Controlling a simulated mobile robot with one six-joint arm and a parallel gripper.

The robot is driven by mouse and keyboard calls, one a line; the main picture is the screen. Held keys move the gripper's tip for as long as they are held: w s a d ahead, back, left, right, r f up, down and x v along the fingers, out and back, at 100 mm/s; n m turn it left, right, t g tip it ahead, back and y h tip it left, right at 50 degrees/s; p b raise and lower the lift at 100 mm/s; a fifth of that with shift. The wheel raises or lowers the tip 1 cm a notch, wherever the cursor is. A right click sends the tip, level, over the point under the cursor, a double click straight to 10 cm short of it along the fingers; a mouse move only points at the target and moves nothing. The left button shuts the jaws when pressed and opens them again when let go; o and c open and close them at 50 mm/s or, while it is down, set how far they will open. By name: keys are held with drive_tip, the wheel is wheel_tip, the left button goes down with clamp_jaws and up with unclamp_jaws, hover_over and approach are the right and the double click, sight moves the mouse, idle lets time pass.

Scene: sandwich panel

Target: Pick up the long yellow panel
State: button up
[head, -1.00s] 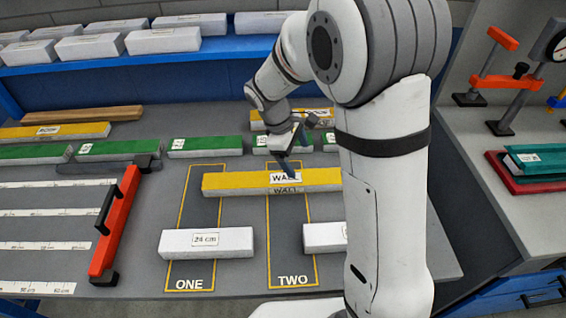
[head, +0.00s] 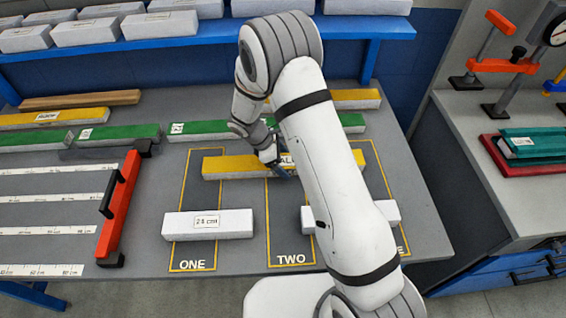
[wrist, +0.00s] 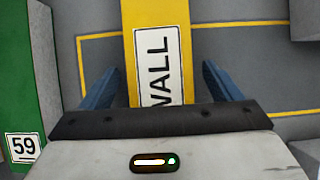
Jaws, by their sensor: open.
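The long yellow panel (head: 226,168) with a WALL label lies across the outlined zones on the grey table, its middle partly hidden by my arm. In the wrist view the panel (wrist: 158,14) runs between my two blue fingers. My gripper (head: 280,172) is open at the panel's labelled part, with a finger on each side and gaps to both edges in the wrist view (wrist: 160,82). I cannot tell how far down the fingers reach beside the panel.
White blocks (head: 208,224) lie in front of the yellow panel. Green panels (head: 118,136) lie in a row behind it, with a yellow panel (head: 40,118) at the back left. An orange-red bar (head: 119,207) stands left of the zones. The blue shelf (head: 210,47) is at the back.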

drive_tip(key=shift+d+f, duration=0.25)
drive_tip(key=shift+f, duration=0.2)
drive_tip(key=shift+c, duration=0.2)
drive_tip(key=c, duration=1.2)
